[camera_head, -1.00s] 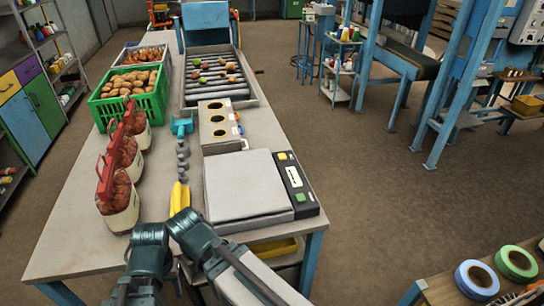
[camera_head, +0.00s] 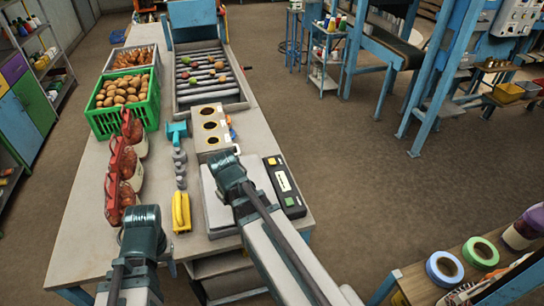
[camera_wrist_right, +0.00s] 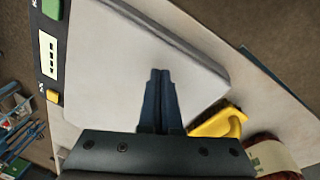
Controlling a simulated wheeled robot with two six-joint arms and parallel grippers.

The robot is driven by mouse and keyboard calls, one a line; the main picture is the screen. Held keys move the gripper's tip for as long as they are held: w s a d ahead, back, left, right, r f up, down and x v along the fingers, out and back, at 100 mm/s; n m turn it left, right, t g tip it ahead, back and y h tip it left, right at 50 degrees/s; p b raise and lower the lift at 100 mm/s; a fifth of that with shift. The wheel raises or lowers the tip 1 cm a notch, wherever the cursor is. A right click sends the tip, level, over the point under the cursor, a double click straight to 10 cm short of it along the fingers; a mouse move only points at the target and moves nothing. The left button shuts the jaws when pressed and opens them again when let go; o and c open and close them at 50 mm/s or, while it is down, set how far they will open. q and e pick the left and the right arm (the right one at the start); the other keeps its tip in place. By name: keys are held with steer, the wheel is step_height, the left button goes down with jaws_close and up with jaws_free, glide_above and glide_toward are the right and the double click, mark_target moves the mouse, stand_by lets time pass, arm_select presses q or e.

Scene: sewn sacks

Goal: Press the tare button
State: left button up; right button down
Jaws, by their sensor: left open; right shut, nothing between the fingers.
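The scale has a pale square plate (camera_head: 212,207) and a black control panel (camera_head: 282,185) along its right side. The panel has a yellow button (camera_head: 272,161), a light display and a green button (camera_head: 290,201). I cannot read which one is tare. In the right wrist view, the green button (camera_wrist_right: 51,8) is at the top left and the yellow button (camera_wrist_right: 53,97) lower down. My right gripper (camera_wrist_right: 160,78) is shut and empty, over the plate and apart from both buttons. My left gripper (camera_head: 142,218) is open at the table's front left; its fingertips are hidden.
A yellow-handled tool (camera_head: 181,212) lies left of the scale. Red-topped sacks (camera_head: 122,175) stand at the table's left edge. A green crate of potatoes (camera_head: 125,102), a block with round holes (camera_head: 211,127) and a roller conveyor (camera_head: 207,80) are farther back.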

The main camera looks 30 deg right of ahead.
mark_target(269, 162)
steer(key=w+d+r+n+h, duration=0.1)
steer(key=w+d+n, duration=0.1)
steer(key=w+d, duration=0.2)
steer(key=w+d+r+n+t+h, duration=0.1)
steer(key=w+d+n, duration=0.1)
steer(key=w+d, duration=0.1)
steer(key=w+d+r+n+h, duration=0.1)
steer(key=w+d+n+h, duration=0.1)
steer(key=w+d, duration=0.2)
steer(key=shift+w+d+r, duration=0.1)
steer(key=shift+w+d, duration=0.05)
steer(key=shift+d, duration=0.3)
steer(key=shift+w+d+r, duration=0.1)
steer(key=shift+w+d, duration=0.05)
steer(key=shift+d, duration=0.3)
steer(key=w+d+r+n+t+h, duration=0.1)
steer(key=w+d+r+n+h, duration=0.2)
steer(key=d, duration=0.6)
steer(key=w+n, duration=0.2)
steer(key=shift+w+r+p, duration=0.4)
steer(key=shift+f, duration=0.1)
step_height(269, 162, down, 9)
steer(key=b, duration=0.8)
steer(key=shift+b, duration=0.4)
steer(key=shift+f+b, duration=0.25)
steer(key=shift+b, duration=0.2)
